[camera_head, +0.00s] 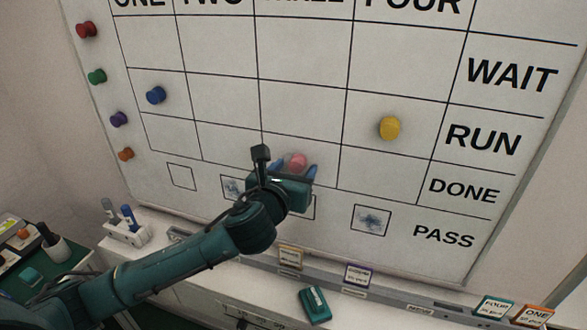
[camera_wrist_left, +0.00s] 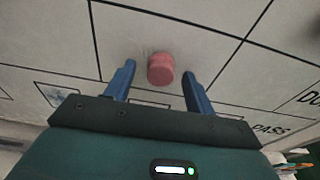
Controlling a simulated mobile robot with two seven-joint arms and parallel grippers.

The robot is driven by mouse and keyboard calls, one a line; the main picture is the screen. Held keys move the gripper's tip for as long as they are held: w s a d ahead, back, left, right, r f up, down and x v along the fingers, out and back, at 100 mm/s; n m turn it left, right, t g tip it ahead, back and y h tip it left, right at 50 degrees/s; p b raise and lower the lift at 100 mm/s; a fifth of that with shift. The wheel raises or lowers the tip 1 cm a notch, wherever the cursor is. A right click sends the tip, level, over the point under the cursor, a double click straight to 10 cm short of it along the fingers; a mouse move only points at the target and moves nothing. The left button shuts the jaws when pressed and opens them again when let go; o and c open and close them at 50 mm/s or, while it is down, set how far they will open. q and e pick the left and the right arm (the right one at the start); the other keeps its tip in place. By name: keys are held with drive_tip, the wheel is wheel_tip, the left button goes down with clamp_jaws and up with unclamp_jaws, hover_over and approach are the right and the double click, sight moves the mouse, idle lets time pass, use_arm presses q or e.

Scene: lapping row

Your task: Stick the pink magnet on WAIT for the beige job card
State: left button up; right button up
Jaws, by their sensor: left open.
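The pink magnet (camera_head: 297,161) is on the whiteboard (camera_head: 225,58), in column THREE, and looks to be in the DONE row. It also shows in the left wrist view (camera_wrist_left: 160,69). My left gripper (camera_head: 297,171) is open in front of it. Its blue fingers (camera_wrist_left: 159,75) are on either side of the magnet, with a gap on both sides. The WAIT label (camera_head: 512,75) is at the upper right. A tan-topped card (camera_head: 291,257), likely the beige job card, stands on the ledge below the board. Its writing is too small to read. My right gripper is out of view.
A yellow magnet (camera_head: 389,128) is in column FOUR and a blue one (camera_head: 155,95) in column ONE. Several magnets line the left edge. Purple (camera_head: 359,274), teal (camera_head: 494,307) and orange (camera_head: 532,315) cards stand on the ledge. A teal eraser (camera_head: 315,305) lies below.

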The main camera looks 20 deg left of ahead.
use_arm(q)
drive_tip(key=c, duration=1)
drive_tip(key=shift+s, duration=0.15)
drive_tip(key=shift+s+p, duration=0.3)
drive_tip(key=shift+s, duration=0.85)
drive_tip(key=shift+s, duration=0.15)
drive_tip(key=s, duration=0.6)
drive_tip(key=shift+a, duration=0.2)
idle(0.3)
